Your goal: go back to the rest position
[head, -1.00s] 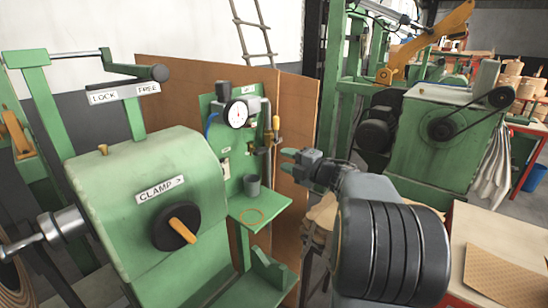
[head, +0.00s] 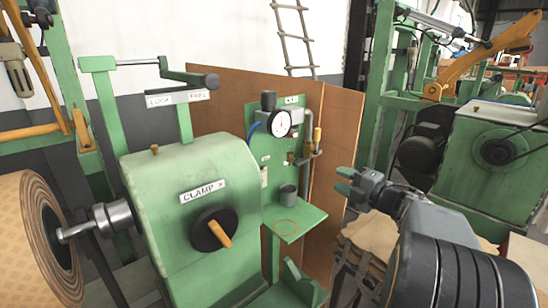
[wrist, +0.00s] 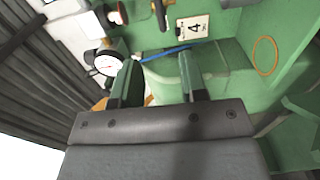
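My gripper (head: 345,182) is in the head view, right of the green shelf and in front of the brown board. Its green fingers stand apart in the wrist view (wrist: 160,85), with nothing between them. The green clamp machine (head: 185,180), with a black knob and orange handle (head: 213,232), stands at the left.
A dial gauge (head: 280,123) is on the green panel behind the shelf. A large brown coil (head: 30,240) is at the left edge. A brown board (head: 335,130) stands behind.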

